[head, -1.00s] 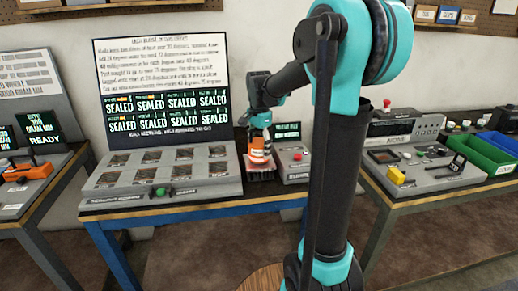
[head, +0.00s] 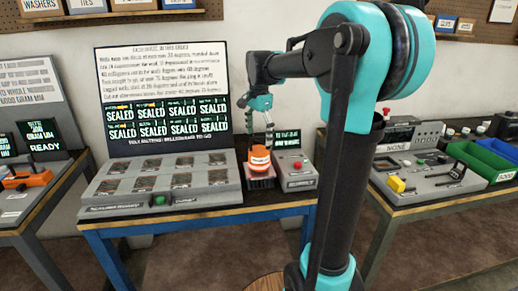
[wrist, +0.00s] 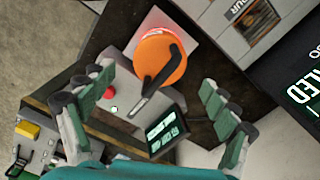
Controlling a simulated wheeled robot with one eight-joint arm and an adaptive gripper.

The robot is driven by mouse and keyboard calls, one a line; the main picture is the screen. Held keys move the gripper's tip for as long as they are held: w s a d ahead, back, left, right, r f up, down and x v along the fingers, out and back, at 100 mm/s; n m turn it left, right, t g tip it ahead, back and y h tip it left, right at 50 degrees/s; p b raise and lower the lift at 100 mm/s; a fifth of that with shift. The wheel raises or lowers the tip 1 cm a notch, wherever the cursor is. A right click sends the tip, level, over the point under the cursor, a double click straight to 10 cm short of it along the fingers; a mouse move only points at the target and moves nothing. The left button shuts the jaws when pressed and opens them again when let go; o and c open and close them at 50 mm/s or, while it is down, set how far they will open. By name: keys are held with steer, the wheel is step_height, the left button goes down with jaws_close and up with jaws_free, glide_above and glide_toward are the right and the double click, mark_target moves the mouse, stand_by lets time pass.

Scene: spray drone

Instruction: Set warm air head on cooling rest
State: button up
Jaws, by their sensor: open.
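The warm air head (head: 259,158) is an orange body with a white band, standing on the cooling rest (head: 262,181), a small plate between the sealing panel and a grey box. In the wrist view the orange head (wrist: 160,60) shows from above with a black bent handle, on the pale plate of the rest (wrist: 188,32). My gripper (head: 262,135) is above the head. In the wrist view its fingers (wrist: 158,118) are spread wide on either side, with nothing between them and apart from the head.
A grey panel (head: 160,205) with several wells and a green button stands left of the rest. A grey box with a red button (head: 297,168) and small screen stands close right. Green and blue bins (head: 480,162) are on the right table.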

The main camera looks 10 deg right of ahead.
steer(key=shift+r, duration=1.7)
steer(key=shift+c, duration=0.6)
